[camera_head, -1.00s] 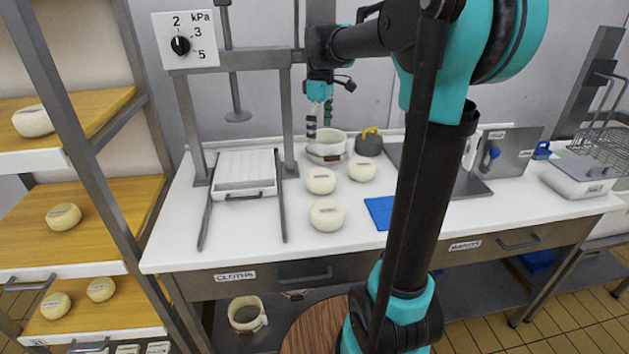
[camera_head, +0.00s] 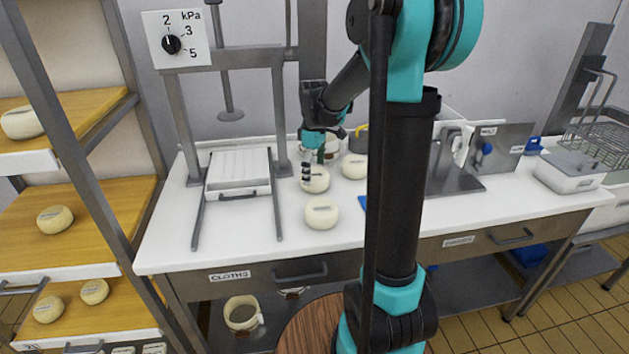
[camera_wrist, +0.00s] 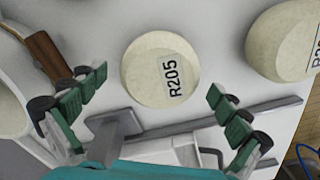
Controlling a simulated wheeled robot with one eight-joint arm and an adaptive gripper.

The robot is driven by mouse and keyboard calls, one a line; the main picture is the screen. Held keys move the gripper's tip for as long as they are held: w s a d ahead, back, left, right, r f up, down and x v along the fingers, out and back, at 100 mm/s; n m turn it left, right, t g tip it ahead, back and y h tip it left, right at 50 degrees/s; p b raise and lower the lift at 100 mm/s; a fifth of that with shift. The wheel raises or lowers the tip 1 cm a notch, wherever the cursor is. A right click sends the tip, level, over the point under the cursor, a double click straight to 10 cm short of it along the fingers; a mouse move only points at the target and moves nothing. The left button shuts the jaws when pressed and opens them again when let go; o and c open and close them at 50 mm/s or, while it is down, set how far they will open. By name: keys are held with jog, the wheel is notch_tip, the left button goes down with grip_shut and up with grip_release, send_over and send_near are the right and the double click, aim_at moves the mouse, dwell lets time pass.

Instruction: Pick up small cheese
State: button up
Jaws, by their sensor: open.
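Pale round cheeses stand on the white worktop. One cheese (camera_head: 316,182) is right below my gripper (camera_head: 314,162). In the wrist view this cheese (camera_wrist: 150,66) bears the label R205 and lies between and beyond the two green fingers of my open gripper (camera_wrist: 158,84). A second cheese (camera_head: 321,214), looking a little larger, stands nearer the front edge. A cheese (camera_wrist: 282,42) with a partly cut-off label shows at the right of the wrist view. A third cheese (camera_head: 353,167) stands behind and to the right. My gripper holds nothing.
A press frame (camera_head: 222,68) and a white slatted tray (camera_head: 238,172) stand left of the cheeses. A mould (camera_wrist: 12,100) is close to the left finger in the wrist view. A shelf rack (camera_head: 85,215) with more cheeses is at far left. Worktop near the front edge is clear.

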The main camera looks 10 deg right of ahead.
jog(key=shift+f, duration=0.8)
jog(key=shift+c, duration=0.2)
jog(key=c, duration=1.5)
jog(key=shift+r, duration=0.2)
